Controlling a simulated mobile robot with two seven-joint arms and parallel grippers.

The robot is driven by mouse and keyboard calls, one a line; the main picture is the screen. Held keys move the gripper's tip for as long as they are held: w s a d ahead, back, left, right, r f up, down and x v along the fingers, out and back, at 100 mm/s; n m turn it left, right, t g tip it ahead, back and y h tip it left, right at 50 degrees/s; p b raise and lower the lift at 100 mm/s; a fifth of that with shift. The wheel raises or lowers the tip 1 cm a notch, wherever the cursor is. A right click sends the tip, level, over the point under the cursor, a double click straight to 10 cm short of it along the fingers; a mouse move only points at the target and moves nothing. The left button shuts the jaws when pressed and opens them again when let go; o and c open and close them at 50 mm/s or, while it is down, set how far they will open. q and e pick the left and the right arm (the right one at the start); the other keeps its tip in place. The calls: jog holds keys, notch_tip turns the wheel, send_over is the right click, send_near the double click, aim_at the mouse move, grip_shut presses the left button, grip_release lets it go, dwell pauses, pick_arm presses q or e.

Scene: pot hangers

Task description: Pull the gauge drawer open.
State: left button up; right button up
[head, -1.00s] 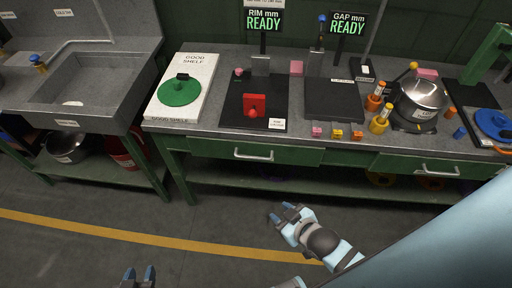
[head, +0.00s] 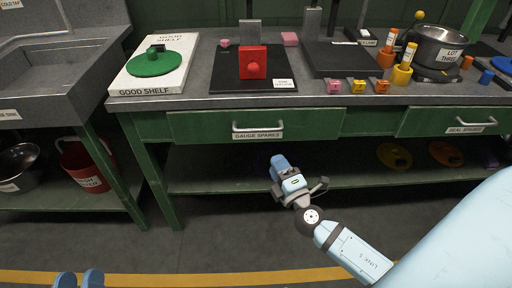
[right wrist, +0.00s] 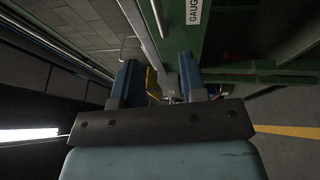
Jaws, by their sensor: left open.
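The gauge drawer (head: 200,127) is the green drawer at the left of the bench in the head view, labelled GAUGE SPARES. It looks shut, its front flush with the bench. Its silver bar handle (head: 258,127) sits just above the label. My right gripper (head: 279,161) is in front of the bench, below the handle and apart from it. In the right wrist view its two blue fingers (right wrist: 159,82) are spread with nothing held, and part of the GAUGE label (right wrist: 195,10) shows beyond them. My left gripper (head: 78,279) is open at the bottom left, far from the drawer.
A second drawer labelled SEAL SPARES (head: 470,122) is at the right. The bench top carries a red block (head: 252,57), a dark plate, small coloured blocks and a pot (head: 437,48). A lower shelf (head: 220,182) lies behind my right gripper. A sink unit stands at the left.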

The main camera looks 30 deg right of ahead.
aim_at(256, 129)
jog(key=p+x, duration=0.2)
jog(key=x, duration=1.2)
jog(key=shift+p, duration=0.4)
pick_arm(q)
jog(key=f, duration=0.1)
jog(key=a+f+g+y, duration=0.1)
jog(key=f, duration=0.1)
jog(key=f+g+y, duration=0.1)
jog(key=shift+w+a+f, duration=0.1)
jog(key=shift+a+f, duration=0.2)
jog(key=shift+f, duration=0.1)
jog(key=shift+f, duration=0.1)
pick_arm(e)
grip_shut()
